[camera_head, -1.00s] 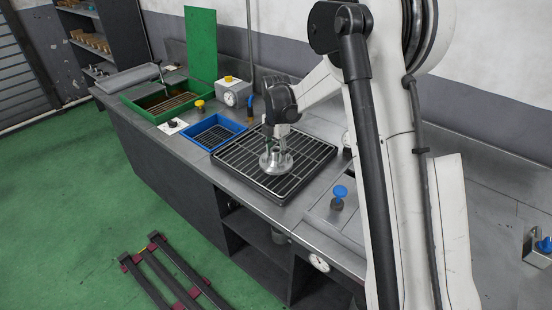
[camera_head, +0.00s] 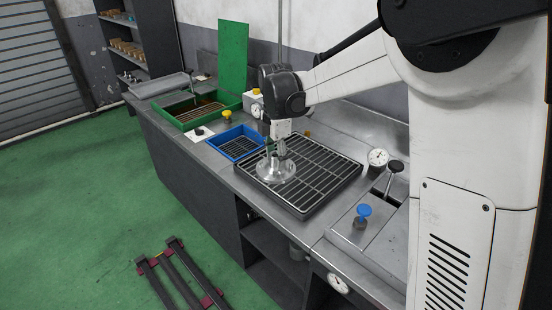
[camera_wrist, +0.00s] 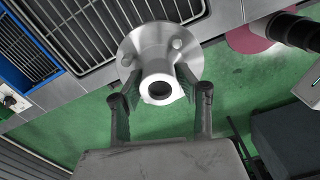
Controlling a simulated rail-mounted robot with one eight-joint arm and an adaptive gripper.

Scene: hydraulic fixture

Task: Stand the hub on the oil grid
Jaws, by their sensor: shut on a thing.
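The hub (camera_head: 276,172), a silver flanged part with a round neck, hangs flange-down from my gripper (camera_head: 277,148) in the head view. My gripper is shut on its neck. In the wrist view the hub (camera_wrist: 150,45) shows its bored neck between my fingers (camera_wrist: 158,82). The oil grid (camera_head: 325,172) is a black-framed tray with metal bars on the bench. In the head view the hub overlaps its left front edge; in the wrist view the hub overlaps the grid's edge (camera_wrist: 105,25) and the bench edge. I cannot tell the gap beneath the flange.
A blue tray (camera_head: 236,144) lies left of the grid, and a green-rimmed basin (camera_head: 200,112) is farther left. A gauge (camera_head: 378,157), a black-knobbed lever (camera_head: 394,172) and a blue knob (camera_head: 363,211) stand to the right. The grid's middle and right are bare.

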